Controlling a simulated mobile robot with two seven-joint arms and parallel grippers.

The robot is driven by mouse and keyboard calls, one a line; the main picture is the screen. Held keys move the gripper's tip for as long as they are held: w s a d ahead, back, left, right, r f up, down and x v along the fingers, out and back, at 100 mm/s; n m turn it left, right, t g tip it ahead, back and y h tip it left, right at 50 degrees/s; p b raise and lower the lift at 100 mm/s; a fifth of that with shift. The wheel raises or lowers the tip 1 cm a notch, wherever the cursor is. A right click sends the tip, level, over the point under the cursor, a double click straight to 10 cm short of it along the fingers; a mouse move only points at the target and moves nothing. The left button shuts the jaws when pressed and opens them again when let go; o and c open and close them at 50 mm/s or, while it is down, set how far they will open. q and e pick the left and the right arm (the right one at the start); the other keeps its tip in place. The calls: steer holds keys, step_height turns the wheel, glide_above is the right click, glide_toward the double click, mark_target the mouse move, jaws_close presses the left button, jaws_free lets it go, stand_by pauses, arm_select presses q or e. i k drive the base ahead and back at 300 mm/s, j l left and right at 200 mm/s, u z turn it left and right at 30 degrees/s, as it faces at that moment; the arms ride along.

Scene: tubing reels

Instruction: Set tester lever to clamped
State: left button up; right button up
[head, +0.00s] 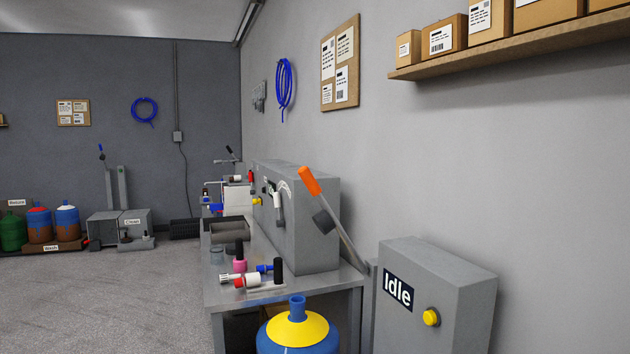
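A grey box-shaped machine (315,225) stands on a metal bench along the right wall. A long lever with an orange grip (309,181) rises beside it, tilted up and to the left. A smaller white-and-black handle (278,207) is on the machine's left face, near a curved pale scale. I cannot tell from labels which lever is the tester's. Neither of my grippers is in view.
The bench (284,300) holds small red, white, pink and black fittings (247,281) near its front. The Idle box has a yellow button (431,317). Open floor (110,310) lies left; a shelf (510,45) overhangs at upper right.

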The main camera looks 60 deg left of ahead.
mark_target(326, 220)
steer(key=k+j+z, duration=0.1)
steer(key=j, duration=0.3)
steer(key=k+j+z, duration=0.1)
steer(key=j, duration=0.25)
steer(key=k+j+z, duration=0.1)
steer(key=j, duration=0.25)
steer(key=k+j+z, duration=0.1)
steer(key=j, duration=0.3)
steer(key=k+j, duration=0.15)
steer(key=j, duration=0.2)
steer(key=k+j, duration=0.15)
steer(key=j, duration=0.2)
steer(key=k+j, duration=0.1)
steer(key=j, duration=0.3)
steer(key=k+j, duration=0.15)
steer(key=j, duration=0.2)
